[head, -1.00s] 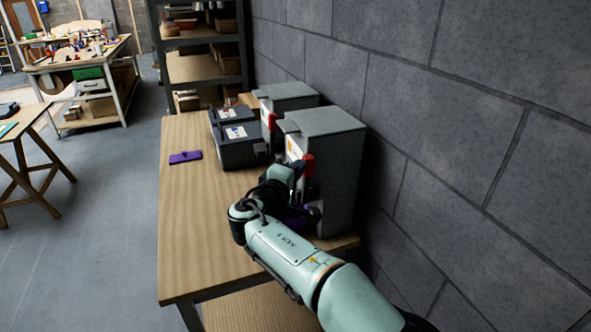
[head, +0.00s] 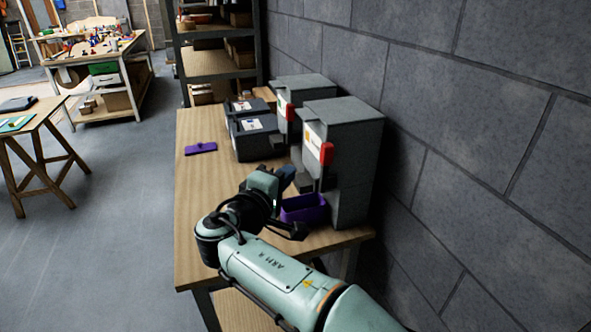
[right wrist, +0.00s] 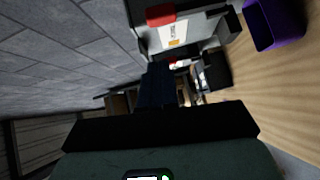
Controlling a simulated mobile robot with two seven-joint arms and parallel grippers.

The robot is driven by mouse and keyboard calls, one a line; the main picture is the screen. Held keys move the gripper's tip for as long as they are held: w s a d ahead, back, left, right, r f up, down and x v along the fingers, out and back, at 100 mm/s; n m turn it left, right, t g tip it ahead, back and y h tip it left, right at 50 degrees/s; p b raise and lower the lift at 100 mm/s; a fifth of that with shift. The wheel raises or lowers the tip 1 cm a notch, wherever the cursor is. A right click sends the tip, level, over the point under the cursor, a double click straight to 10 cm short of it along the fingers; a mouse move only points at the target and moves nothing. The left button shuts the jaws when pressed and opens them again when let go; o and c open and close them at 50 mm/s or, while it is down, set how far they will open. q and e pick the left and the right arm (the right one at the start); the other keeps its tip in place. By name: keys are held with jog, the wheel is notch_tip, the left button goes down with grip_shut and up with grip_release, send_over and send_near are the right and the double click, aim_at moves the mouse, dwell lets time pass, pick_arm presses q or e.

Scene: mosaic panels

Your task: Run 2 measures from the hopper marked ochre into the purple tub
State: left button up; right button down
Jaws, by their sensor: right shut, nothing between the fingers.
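The near grey hopper (head: 345,135) stands on the bench against the wall. Its front label (head: 308,142) has an orange mark, and a red lever (head: 327,153) is on its front. The purple tub (head: 303,209) sits upright below the front of this hopper; its contents cannot be made out. My right gripper (head: 287,178) is just left of the tub and hopper, apart from them, shut and empty. The right wrist view shows its closed dark fingers (right wrist: 157,85), the red lever (right wrist: 160,15) and the tub (right wrist: 275,22). My left gripper is not in view.
A second grey hopper (head: 304,88) with a greenish label and red lever stands behind. Dark bins (head: 254,137) stand left of the hoppers. A flat purple piece (head: 201,148) lies on the wooden bench (head: 205,195). The bench's left part is mostly clear.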

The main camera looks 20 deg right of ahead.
jog(key=shift+v, duration=1.05)
jog(key=shift+w+a, duration=0.1)
